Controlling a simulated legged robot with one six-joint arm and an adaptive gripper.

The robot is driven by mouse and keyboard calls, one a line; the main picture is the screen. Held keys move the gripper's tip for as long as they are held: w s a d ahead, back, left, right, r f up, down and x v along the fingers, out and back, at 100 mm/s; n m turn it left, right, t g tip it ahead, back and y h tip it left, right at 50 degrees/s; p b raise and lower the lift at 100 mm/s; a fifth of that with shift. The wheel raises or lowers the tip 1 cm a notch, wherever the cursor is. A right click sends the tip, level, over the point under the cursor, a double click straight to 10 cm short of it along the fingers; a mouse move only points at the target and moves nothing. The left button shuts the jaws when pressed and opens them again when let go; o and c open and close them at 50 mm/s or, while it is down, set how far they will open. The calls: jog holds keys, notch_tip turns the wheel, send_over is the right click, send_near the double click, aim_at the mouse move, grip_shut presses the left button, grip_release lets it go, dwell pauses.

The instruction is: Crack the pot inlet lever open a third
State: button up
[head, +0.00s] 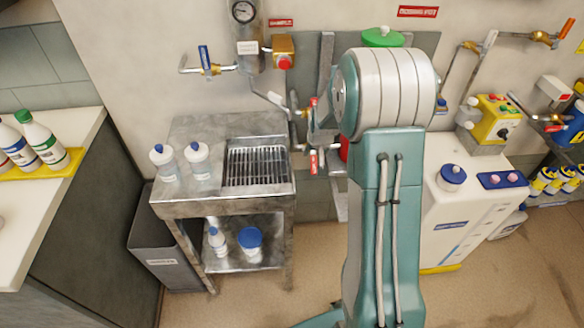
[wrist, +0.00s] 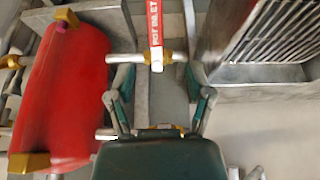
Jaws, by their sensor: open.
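The pot inlet lever (wrist: 155,22) shows in the wrist view as a red and white handle with lettering, on a brass valve in a pale pipe. My gripper (wrist: 158,78) is open, with one finger on each side below the valve and nothing held between them. The lever lies ahead of the fingertips, near the middle line; contact cannot be told. The red pot (wrist: 65,95) is left of the gripper. In the head view, a red lever (head: 313,162) hangs by the pipes behind my arm, which hides most of the pot and my gripper.
A steel stand with a grated sink (head: 258,168) is left of my arm; its grating (wrist: 270,35) is close on the right in the wrist view. Bottles (head: 197,160) stand on it. A white tank (head: 470,215) is at right. A blue-handled valve (head: 207,62) is on the wall.

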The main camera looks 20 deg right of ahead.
aim_at(313, 165)
jog(key=f, duration=0.1)
jog(key=w+d+f, duration=0.1)
jog(key=f, duration=0.1)
jog(key=d+f, duration=0.1)
jog(key=f, duration=0.1)
jog(key=shift+w+d, duration=0.1)
jog(key=shift+w, duration=0.25)
jog(key=f, duration=0.1)
jog(key=w+f, duration=0.1)
jog(key=f, duration=0.1)
jog(key=w+a+f, duration=0.1)
jog(key=shift+f, duration=0.3)
jog(key=shift+w+d+f, duration=0.25)
jog(key=shift+d+f, duration=0.1)
jog(key=shift+f, duration=0.2)
jog(key=shift+d+f, duration=0.15)
jog(key=shift+d, duration=0.15)
jog(key=shift+a, duration=0.3)
grip_shut()
